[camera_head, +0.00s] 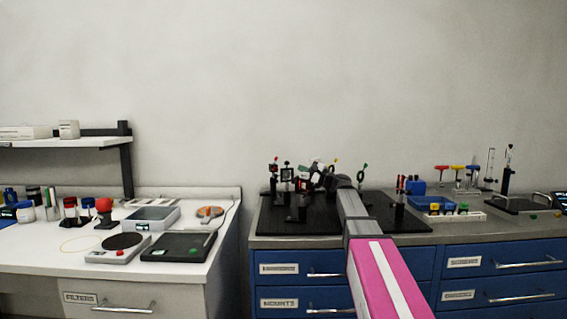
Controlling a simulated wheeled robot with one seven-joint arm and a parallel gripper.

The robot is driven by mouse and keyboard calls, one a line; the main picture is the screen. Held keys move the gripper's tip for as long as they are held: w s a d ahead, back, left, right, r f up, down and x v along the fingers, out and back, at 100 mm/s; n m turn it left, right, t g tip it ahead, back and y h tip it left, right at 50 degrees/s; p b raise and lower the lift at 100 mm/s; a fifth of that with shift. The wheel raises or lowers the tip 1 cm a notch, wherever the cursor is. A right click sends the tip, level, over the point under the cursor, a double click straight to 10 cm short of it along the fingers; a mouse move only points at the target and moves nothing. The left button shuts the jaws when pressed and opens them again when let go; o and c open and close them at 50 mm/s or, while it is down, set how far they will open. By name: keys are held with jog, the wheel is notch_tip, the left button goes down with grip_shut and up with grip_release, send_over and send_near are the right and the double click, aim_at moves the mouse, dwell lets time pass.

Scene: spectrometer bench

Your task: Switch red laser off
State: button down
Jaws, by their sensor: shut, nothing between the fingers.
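My arm reaches from the bottom of the picture to the black optical breadboard (272,223) on the right-hand bench. My gripper (318,180) is at the far end of it, small and dark, among the optics at the middle of the board. It looks shut and empty. Small mounts on posts stand around it, one with a red top (273,167) at the left and a black square-framed one (287,174) beside it. I cannot tell which part is the red laser or see its switch. My wrist hides part of the board, and whether my gripper touches anything is unclear.
A green ring-topped post (362,172) stands right of my wrist. Farther right are a blue box (415,187), a white tray (470,216) of coloured parts and several coloured-handled tools (457,168). A gap separates the benches.

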jog(key=shift+w, duration=0.1)
jog(key=x, duration=1)
